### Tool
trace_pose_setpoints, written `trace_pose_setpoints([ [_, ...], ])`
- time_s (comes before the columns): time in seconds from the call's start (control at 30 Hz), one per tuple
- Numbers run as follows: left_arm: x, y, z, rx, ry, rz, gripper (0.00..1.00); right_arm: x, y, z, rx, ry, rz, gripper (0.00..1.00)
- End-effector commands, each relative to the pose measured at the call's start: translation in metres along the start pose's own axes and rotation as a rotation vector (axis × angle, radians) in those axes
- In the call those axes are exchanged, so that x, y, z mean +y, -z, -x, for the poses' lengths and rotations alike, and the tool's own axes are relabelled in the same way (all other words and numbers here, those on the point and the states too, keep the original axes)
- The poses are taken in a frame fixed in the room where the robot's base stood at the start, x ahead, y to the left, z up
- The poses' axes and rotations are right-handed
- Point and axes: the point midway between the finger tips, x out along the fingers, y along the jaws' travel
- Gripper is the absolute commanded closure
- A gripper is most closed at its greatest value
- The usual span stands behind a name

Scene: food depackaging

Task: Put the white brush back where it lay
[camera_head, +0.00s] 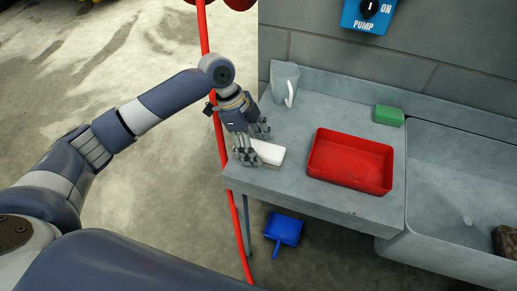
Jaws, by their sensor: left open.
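The white brush (268,152) lies on the grey counter (350,207), near its left front corner and left of the red tray. My left gripper (256,146) is open at the brush's left end, with its fingers over and beside it. I cannot tell whether the fingers touch the brush. The gripper hides part of the brush's left end. My right gripper is not in view.
A red tray (318,166) stands right of the brush. A grey jug (285,82) and a green block (389,115) stand farther back. A sink basin (440,180) is at the right. A red pipe (224,160) rises beside the counter's left edge. A blue dustpan (284,229) lies below.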

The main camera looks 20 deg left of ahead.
Motion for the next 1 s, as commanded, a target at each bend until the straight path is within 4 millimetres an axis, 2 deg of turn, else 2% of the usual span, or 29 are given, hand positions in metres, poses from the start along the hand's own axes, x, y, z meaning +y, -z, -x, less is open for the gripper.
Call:
trace_pose_setpoints([
  [0.3,-0.001,-0.001,0.067,0.000,0.005,0.000,0.34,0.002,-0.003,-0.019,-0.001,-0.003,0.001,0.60],
  [0.5,-0.001,-0.001,0.095,0.000,0.002,-0.001,0.34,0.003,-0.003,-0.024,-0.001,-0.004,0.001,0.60],
  [0.7,0.000,0.000,0.103,0.000,0.000,0.000,0.34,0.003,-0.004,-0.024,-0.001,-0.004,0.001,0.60],
  [1.0,0.000,0.000,0.103,0.000,0.000,0.000,0.34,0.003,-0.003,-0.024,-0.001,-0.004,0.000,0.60],
])
